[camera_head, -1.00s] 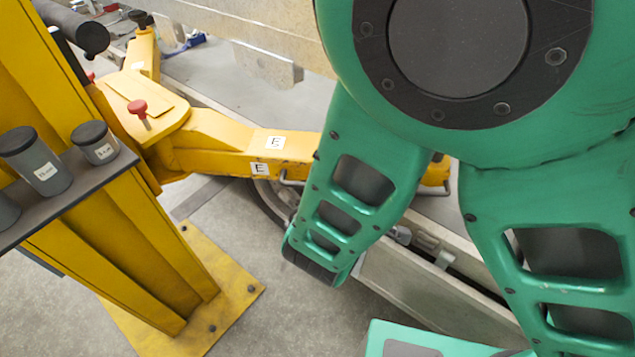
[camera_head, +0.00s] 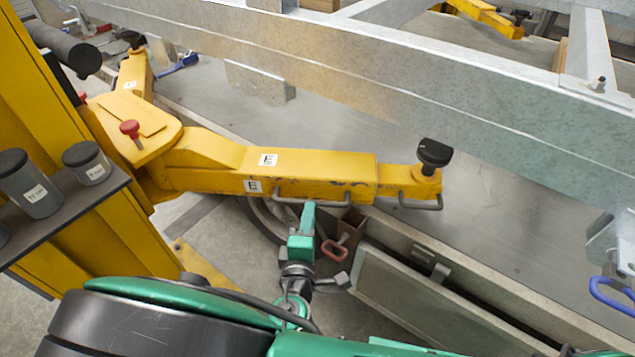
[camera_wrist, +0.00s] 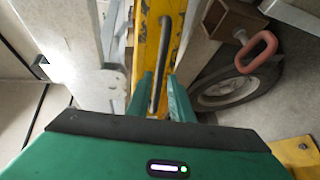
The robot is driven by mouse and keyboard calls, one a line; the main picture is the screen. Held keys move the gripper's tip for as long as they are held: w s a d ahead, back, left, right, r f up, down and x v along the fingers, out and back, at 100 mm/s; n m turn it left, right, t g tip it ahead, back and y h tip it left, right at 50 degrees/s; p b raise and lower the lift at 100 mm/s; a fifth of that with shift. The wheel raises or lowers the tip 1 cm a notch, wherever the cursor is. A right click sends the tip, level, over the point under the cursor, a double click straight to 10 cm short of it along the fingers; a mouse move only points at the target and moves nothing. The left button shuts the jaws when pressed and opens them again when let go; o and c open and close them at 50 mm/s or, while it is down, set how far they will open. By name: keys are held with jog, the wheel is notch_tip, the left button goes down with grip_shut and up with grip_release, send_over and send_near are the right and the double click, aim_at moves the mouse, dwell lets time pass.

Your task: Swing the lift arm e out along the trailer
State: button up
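The yellow lift arm e (camera_head: 320,175) carries white E labels and runs from its pivot at the left post to a black pad (camera_head: 433,155) at its right end. A grey bar handle (camera_head: 330,203) sits on its near side, with a second one (camera_head: 420,205) further right. My gripper (camera_head: 308,208) is at the first handle. In the wrist view, the handle (camera_wrist: 161,50) runs between the two green fingers of my gripper (camera_wrist: 159,76), with visible gaps beside it. The fingers look open around it; contact is not clear.
The galvanized trailer frame (camera_head: 450,95) stands behind the lift arm. A red-handled part (camera_head: 335,250) and a wheel (camera_head: 265,215) are close below my gripper. A shelf with grey cups (camera_head: 35,190) is at the left post. A long grey panel (camera_head: 420,300) lies lower right.

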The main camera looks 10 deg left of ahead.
jog(key=x, duration=0.6)
